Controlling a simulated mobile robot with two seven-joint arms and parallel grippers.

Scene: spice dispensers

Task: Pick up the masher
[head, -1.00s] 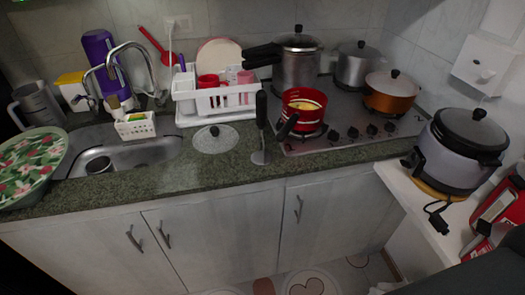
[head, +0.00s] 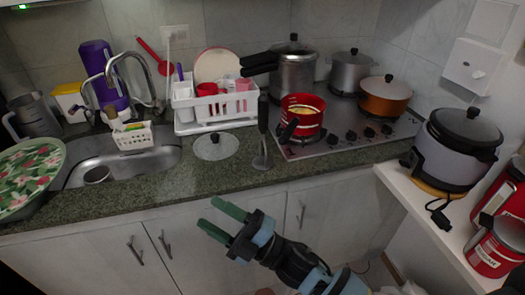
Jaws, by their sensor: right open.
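The masher (head: 262,130) stands upright on the green counter, with a black handle on top and a grey metal foot below. It is just left of the stove, with a glass lid to its left. My right gripper (head: 213,216) has green fingers and is open and empty. It is in front of the cabinet doors, low and left of the masher, apart from it, with its fingers pointing left. My left gripper is not in view.
A red pot (head: 303,116) with a dark handle sits on the stove close to the masher. A glass lid (head: 215,146) lies on the counter (head: 185,180). A white dish rack (head: 215,110) stands behind. The front counter strip is clear.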

